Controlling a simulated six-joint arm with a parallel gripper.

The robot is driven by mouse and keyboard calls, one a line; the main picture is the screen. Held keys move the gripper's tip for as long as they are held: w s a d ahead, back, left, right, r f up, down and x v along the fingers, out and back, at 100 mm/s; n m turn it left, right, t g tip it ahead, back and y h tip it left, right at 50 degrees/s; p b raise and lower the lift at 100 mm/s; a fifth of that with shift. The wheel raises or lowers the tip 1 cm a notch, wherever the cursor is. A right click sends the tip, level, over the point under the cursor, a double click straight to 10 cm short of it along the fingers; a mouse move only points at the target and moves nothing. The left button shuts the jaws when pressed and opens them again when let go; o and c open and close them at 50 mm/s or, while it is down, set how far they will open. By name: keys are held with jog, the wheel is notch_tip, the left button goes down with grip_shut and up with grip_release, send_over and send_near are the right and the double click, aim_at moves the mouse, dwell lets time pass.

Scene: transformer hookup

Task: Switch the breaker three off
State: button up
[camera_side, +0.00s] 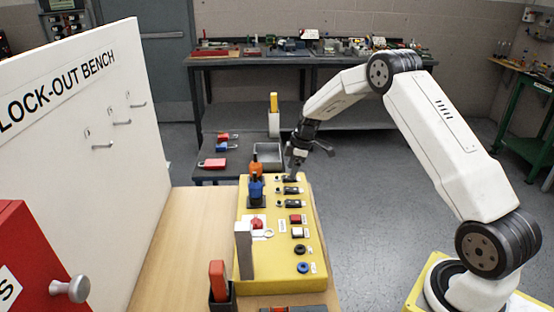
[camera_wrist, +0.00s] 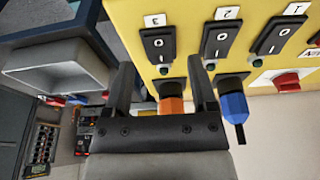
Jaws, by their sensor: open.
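Breaker three is a black rocker switch (camera_wrist: 158,44) with O and I marks, under a label "3" on the yellow panel (camera_wrist: 120,15) in the wrist view. Which side is pressed I cannot tell. My gripper (camera_wrist: 161,72) is open and empty, with its fingers just below breaker three in the picture, apart from it as far as I can see.
Breaker two (camera_wrist: 221,38) and breaker one (camera_wrist: 280,35) sit beside breaker three. An orange plug (camera_wrist: 172,104) and a blue plug (camera_wrist: 234,104) stand close to my fingers. A grey bin (camera_side: 268,154) lies beyond the panel. A white board (camera_side: 90,140) stands at the left.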

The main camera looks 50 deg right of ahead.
aim_at(296, 181)
jog(key=v, duration=0.6)
dwell(0.3)
jog(key=s+a+r+m+h, duration=0.1)
jog(key=s+a+m, duration=0.8)
jog(key=s+a, duration=1.1)
jog(key=s+h, duration=0.1)
jog(key=s, duration=0.3)
jog(key=shift+r, duration=0.35)
jog(key=shift+a, duration=0.1)
